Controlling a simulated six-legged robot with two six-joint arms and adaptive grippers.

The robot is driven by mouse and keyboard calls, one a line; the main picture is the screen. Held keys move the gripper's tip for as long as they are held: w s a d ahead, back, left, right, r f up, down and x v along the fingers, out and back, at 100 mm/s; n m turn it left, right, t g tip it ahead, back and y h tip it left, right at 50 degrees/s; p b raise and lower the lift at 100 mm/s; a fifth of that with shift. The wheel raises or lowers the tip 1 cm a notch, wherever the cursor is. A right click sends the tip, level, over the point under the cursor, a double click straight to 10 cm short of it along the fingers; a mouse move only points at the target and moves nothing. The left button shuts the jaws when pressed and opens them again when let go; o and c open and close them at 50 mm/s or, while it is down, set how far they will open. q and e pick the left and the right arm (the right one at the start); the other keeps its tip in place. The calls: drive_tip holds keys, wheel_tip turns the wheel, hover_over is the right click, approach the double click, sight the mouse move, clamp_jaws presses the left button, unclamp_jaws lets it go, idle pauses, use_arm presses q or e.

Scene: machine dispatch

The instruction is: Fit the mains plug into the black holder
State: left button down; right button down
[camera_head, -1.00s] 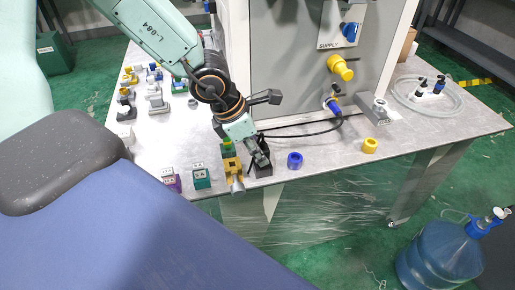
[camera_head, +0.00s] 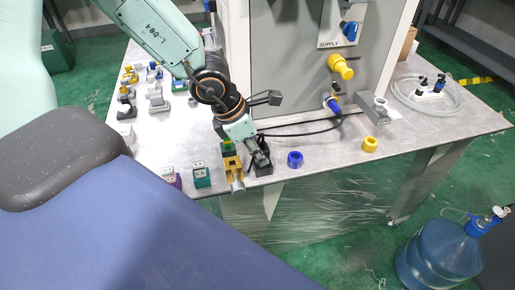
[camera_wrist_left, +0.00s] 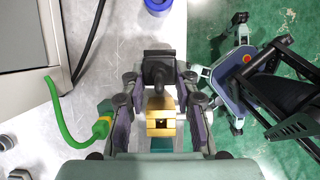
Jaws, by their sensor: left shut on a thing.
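My left gripper (camera_head: 258,157) reaches down at the table's front edge, over the black holder (camera_head: 264,169). In the left wrist view the fingers (camera_wrist_left: 160,82) are shut on a dark piece (camera_wrist_left: 159,74), which looks like the mains plug. It lies against the black holder (camera_wrist_left: 157,55); the fingers cover much of it, and I cannot tell how deep it sits. A yellow holder (camera_head: 231,167) stands just left of the black one and shows between the fingers in the wrist view (camera_wrist_left: 161,125). My right gripper is in neither view.
A green plug with a green cable (camera_wrist_left: 102,127) lies beside one finger. A teal block (camera_head: 202,177) stands to the left. A blue ring (camera_head: 295,159) and a yellow ring (camera_head: 370,144) lie to the right. The grey cabinet (camera_head: 285,80) with a black cable stands behind.

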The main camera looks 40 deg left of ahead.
use_arm(q)
drive_tip(key=shift+f+b, duration=0.45)
drive_tip(key=shift+f, duration=0.2)
drive_tip(key=c, duration=0.9)
unclamp_jaws()
drive_tip(key=shift+c, duration=0.2)
drive_tip(key=shift+r+p, duration=1.85)
drive_tip(key=shift+p, duration=0.4)
drive_tip(key=shift+f, duration=0.1)
